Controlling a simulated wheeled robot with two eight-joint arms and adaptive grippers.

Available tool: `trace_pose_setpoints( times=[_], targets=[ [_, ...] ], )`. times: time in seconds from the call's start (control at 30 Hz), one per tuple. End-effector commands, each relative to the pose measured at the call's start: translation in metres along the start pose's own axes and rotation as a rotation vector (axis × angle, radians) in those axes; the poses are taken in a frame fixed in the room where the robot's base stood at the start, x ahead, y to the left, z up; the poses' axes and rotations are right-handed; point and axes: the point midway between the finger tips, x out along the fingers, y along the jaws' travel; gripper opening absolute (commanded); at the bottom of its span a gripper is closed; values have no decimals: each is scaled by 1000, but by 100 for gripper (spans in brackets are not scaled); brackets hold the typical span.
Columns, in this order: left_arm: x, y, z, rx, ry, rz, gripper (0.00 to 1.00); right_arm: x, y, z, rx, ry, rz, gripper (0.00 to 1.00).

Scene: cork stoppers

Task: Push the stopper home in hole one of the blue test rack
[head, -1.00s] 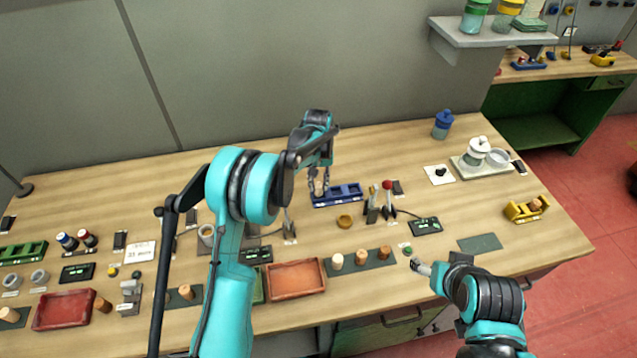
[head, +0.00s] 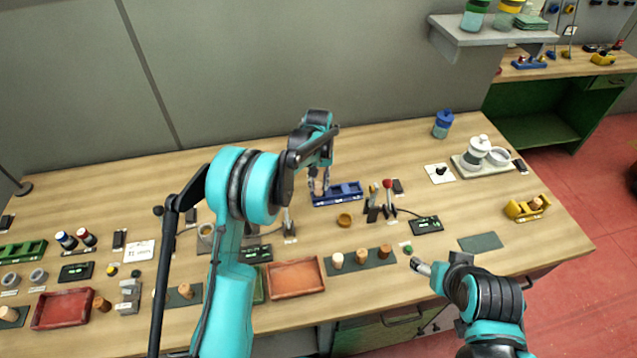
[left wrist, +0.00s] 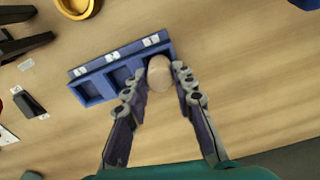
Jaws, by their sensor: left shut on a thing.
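The blue test rack (head: 345,194) lies near the back middle of the table; it also shows in the left wrist view (left wrist: 93,86). Two square holes there look empty, and white number labels run along one edge. A pale, round-topped stopper (left wrist: 159,73) is at the end hole on the right in that view. My left gripper (left wrist: 160,80) is shut on this stopper, a finger on each side. How deep the stopper sits cannot be told.
A yellow dish (head: 345,220) stands just in front of the rack. A red-knobbed lever stand (head: 387,200) is close to its right. Corks stand on a dark mat (head: 360,261) nearer the front. The table behind the rack is clear.

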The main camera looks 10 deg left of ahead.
Motion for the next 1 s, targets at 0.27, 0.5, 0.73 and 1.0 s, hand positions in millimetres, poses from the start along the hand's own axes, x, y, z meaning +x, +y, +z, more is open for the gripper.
trace_pose_setpoints(
  times=[0.27, 0.5, 0.73, 1.0],
  targets=[
    [5, 0, 0, 0, 0, 0, 15, 3, 0, 2, 0, 0, 0, 67],
    [9, 0, 0, 0, 0, 0, 15, 5, 0, 4, 0, 0, 0, 67],
    [12, 0, 0, 0, 0, 0, 15, 8, 0, 5, 0, 0, 0, 67],
    [13, 0, 0, 0, 0, 0, 49, 8, 0, 6, 0, 0, 0, 67]
  ],
)
